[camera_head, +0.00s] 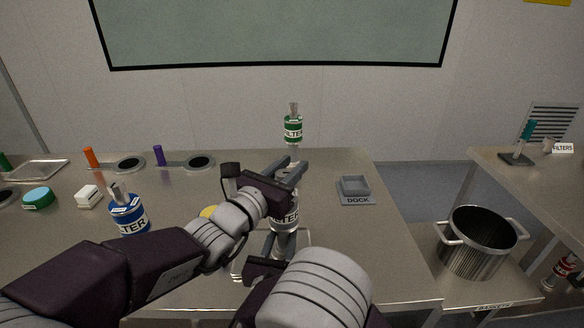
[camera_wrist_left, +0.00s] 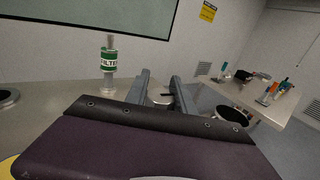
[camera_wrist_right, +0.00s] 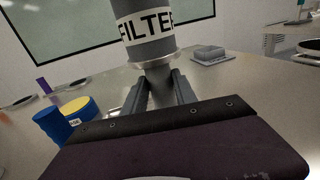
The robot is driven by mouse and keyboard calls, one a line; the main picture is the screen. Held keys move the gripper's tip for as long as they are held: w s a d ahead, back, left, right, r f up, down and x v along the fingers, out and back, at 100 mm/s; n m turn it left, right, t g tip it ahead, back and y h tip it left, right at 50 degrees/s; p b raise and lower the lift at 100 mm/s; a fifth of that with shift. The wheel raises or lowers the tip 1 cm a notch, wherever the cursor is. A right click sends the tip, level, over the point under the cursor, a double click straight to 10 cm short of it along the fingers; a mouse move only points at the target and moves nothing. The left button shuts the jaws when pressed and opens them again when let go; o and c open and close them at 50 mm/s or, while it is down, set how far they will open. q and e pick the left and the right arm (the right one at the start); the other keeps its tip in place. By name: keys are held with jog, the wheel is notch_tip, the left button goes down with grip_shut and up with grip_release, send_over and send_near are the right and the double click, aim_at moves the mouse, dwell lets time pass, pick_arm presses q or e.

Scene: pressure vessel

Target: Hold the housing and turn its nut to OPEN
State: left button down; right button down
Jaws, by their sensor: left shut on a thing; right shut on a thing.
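The housing (camera_head: 284,217) is a grey upright cylinder with a white FILTER band, standing near the middle of the table. In the right wrist view its band and body (camera_wrist_right: 148,35) fill the top. My right gripper (camera_head: 284,250) is low in front and shut on the housing's narrower lower part (camera_wrist_right: 160,82). My left gripper (camera_head: 292,172) is at the housing's top, its fingers on either side of the nut. Any OPEN marking is hidden or too small to read.
A green-banded filter (camera_head: 293,128) stands behind the housing. A blue filter (camera_head: 128,213) and a yellow round object (camera_head: 208,212) are left. A grey DOCK tray (camera_head: 356,197) is right, with clear table around it. A steel pot (camera_head: 474,254) stands on a lower surface further right.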

pick_arm(q)
jog(key=c, duration=1.1)
grip_release()
jog(key=shift+o, duration=0.2)
jog(key=shift+r, duration=0.15)
notch_tip(320, 180, up, 10)
jog(key=shift+s, duration=0.1)
